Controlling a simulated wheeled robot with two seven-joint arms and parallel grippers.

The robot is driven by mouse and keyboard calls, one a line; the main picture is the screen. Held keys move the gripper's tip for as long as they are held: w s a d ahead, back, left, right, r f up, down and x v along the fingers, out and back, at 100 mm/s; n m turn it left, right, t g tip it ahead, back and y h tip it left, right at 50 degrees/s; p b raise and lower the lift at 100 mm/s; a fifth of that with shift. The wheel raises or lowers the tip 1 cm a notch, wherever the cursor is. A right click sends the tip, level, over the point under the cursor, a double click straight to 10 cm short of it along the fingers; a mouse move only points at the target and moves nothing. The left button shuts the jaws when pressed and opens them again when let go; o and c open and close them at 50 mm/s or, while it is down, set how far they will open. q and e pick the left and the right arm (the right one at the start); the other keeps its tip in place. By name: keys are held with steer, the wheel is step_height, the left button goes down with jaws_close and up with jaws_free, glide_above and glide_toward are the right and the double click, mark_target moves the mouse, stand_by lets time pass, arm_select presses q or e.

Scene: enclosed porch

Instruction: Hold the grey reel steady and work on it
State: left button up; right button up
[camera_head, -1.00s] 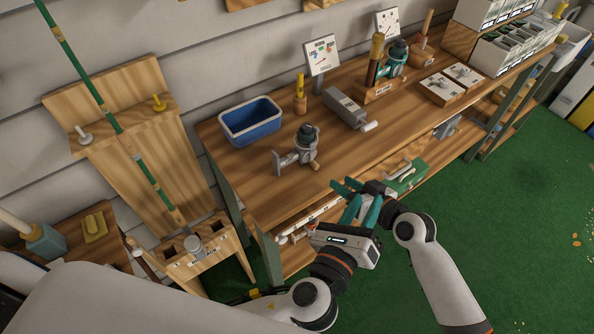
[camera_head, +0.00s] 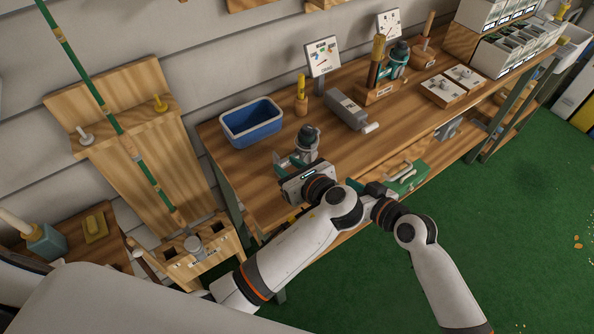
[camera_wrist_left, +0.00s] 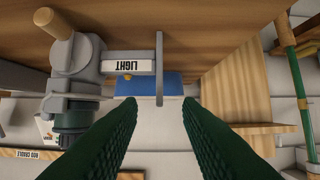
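The grey reel (camera_head: 307,150) stands near the front of the workbench, its dark cap up and its foot toward the left. In the left wrist view the reel (camera_wrist_left: 78,85) shows upside down at the left, with a "LIGHT" label on its stem and a thin grey foot plate (camera_wrist_left: 159,60) between the lines of the fingers. My left gripper (camera_wrist_left: 160,106) is open, with green fingers on either side of that plate; I cannot tell whether they touch it. In the head view my left wrist partly covers the reel. My right gripper (camera_head: 374,190) is mostly hidden behind my left arm; its fingers are not clear.
A blue bin (camera_head: 251,123) stands left of the reel on the workbench (camera_head: 245,165). A grey crank box (camera_head: 346,109) and a reel on a wooden stand (camera_head: 381,93) are behind to the right. A green box (camera_head: 408,178) sits below the front edge.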

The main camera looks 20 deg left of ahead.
mark_target(274, 156)
arm_select(q)
steer(key=x, duration=0.8)
steer(key=shift+w+a, duration=0.1)
steer(key=shift+w, duration=0.05)
jaws_close()
stand_by(0.8)
